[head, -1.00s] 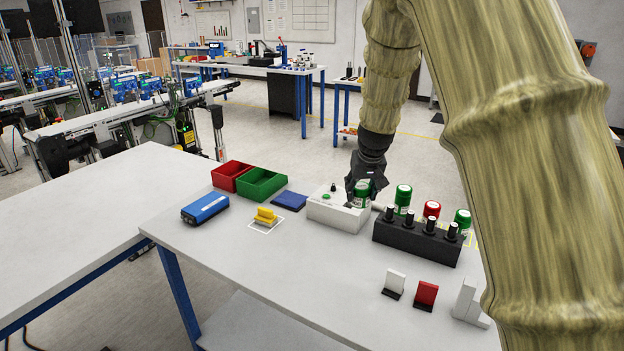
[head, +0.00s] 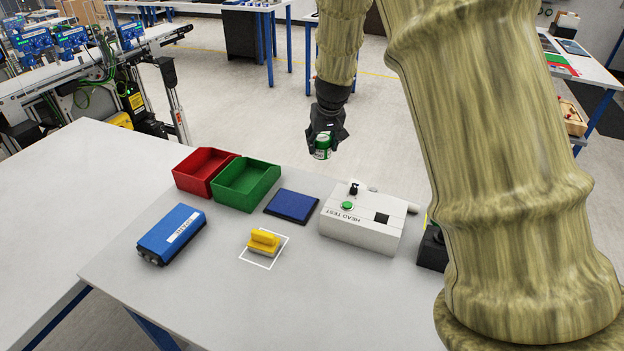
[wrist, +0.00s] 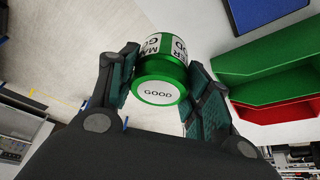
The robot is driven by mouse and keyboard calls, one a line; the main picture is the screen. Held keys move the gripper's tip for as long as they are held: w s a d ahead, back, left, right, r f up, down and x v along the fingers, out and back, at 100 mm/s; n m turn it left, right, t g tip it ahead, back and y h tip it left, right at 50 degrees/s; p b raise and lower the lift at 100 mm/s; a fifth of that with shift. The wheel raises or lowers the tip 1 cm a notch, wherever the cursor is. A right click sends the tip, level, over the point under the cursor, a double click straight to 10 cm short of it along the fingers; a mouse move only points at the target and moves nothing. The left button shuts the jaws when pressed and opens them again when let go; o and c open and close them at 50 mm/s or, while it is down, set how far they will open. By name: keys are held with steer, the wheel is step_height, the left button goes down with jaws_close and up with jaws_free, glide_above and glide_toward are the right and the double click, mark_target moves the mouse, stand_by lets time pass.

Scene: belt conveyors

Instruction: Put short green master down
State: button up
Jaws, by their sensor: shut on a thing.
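My gripper (head: 325,133) is shut on the short green master (head: 322,147), a green cylinder with a white label. In the wrist view the green master (wrist: 163,70) sits between the two fingers, and its end face reads "GOOD". In the head view my gripper holds it up in the air, beyond the blue pad (head: 292,206) and the white head test box (head: 350,232), apart from both. The black rack is mostly hidden behind my arm, with only its left end (head: 430,252) showing.
A red bin (head: 190,182) and a green bin (head: 235,200) stand at the table's back left. A blue device (head: 172,235) lies nearer. A yellow block (head: 264,240) stands within a white outlined square. The table front (head: 300,310) is clear.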

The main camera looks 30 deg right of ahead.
mark_target(327, 152)
steer(key=shift+s+f, duration=0.4)
steer(key=shift+f, duration=0.2)
steer(key=shift+s+f+p, duration=0.5)
steer(key=shift+s+f, duration=0.25)
steer(key=shift+s, duration=0.05)
steer(key=x, duration=0.5)
steer(key=shift+w+a, duration=0.15)
steer(key=shift+a, duration=0.1)
steer(key=shift+s+f+p, duration=0.4)
steer(key=shift+s, duration=0.2)
steer(key=shift+x, duration=0.95)
steer(key=shift+a+f, duration=0.1)
steer(key=shift+f, duration=0.25)
steer(key=shift+c, duration=0.6)
steer(key=shift+s+r, duration=0.2)
steer(key=shift+f, duration=0.2)
steer(key=o, duration=1.3)
steer(key=shift+w, duration=0.1)
steer(key=shift+r, duration=0.1)
steer(key=shift+r, duration=0.1)
steer(key=d+b+v, duration=0.1)
steer(key=v, duration=1.1)
steer(key=shift+a+b, duration=0.4)
steer(key=shift+a, duration=0.1)
